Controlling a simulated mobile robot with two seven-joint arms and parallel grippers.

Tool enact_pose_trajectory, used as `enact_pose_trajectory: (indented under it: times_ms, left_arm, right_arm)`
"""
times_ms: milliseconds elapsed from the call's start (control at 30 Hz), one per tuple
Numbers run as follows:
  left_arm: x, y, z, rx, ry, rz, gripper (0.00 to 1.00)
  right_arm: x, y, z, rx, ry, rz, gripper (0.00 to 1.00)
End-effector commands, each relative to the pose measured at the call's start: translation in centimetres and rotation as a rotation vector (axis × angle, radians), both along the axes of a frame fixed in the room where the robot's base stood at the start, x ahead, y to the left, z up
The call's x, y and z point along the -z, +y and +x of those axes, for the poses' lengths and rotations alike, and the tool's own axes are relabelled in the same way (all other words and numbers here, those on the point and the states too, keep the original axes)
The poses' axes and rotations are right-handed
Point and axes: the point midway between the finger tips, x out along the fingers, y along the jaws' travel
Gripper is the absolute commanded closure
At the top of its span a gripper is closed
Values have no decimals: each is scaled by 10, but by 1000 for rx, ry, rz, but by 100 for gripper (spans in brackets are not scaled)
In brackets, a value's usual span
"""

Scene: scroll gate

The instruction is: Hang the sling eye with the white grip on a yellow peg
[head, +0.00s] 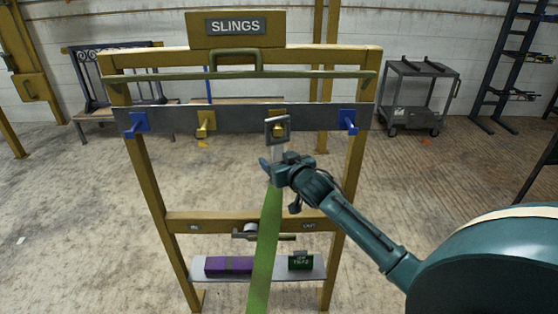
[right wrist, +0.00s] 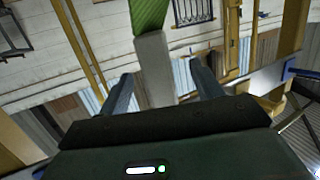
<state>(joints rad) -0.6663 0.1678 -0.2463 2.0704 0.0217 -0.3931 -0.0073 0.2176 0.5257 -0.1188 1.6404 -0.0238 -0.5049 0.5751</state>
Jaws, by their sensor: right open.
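The sling eye (head: 267,131) is a grey square frame at the top of a green strap (head: 264,245). Its white grip (head: 277,152) is just below it and also shows in the right wrist view (right wrist: 153,65). The eye is upright in front of the right yellow peg (head: 278,130), which shows through its opening. I cannot tell how far the peg reaches through. Another yellow peg (head: 205,122) is bare to the left. My right gripper (head: 273,167) is open just below the eye, its fingers on either side of the grip with visible gaps. My left gripper is out of view.
Blue pegs (head: 139,122) (head: 348,121) flank the yellow ones on the grey rail. A green bar (head: 150,77) crosses the rack above. A low shelf holds a purple box (head: 229,265) and a green box (head: 300,262).

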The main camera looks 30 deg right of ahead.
Motion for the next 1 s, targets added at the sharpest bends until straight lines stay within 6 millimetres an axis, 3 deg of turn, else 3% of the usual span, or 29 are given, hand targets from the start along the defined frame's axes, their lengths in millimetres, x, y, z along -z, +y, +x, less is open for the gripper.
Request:
enact_pose_trajectory:
  times_ms: [1000]
  left_arm:
    - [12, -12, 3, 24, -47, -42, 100]
  right_arm:
    - [58, 0, 0, 0, 0, 1, 35]
